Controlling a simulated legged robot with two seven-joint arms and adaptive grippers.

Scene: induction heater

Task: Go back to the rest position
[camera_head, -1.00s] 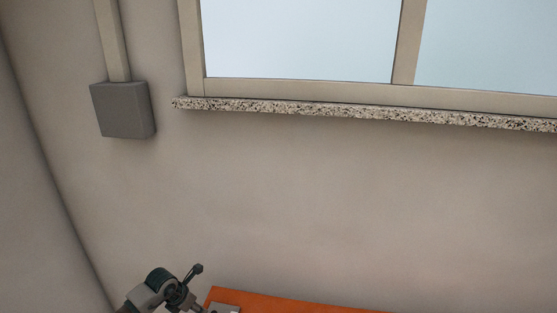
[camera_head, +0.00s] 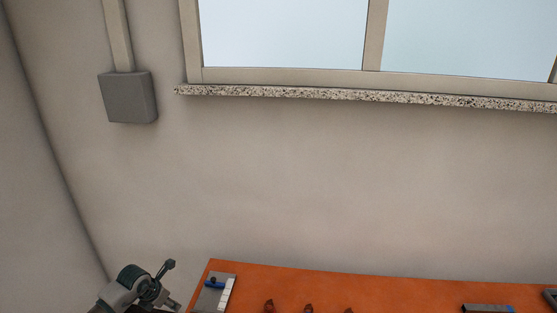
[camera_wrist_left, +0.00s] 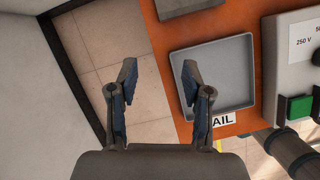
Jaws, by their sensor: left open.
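My left gripper (camera_head: 171,285) shows at the lower left of the head view, beside the left edge of the orange table. In the left wrist view its two fingers (camera_wrist_left: 158,82) stand apart, with nothing between them. Tiled floor and the table's left edge lie beyond the fingers. A grey tray (camera_wrist_left: 235,70) sits on the table just right of the fingers, and the right finger overlaps its left side in the picture. Its white label (camera_wrist_left: 222,119) reads "AIL", with the start hidden. My right gripper is in neither view.
The orange table (camera_head: 390,286) bears a grey piece with a white strip (camera_head: 226,293) and several reddish-brown objects (camera_head: 308,308). A window sill (camera_head: 360,96) and grey wall box (camera_head: 128,98) are behind.

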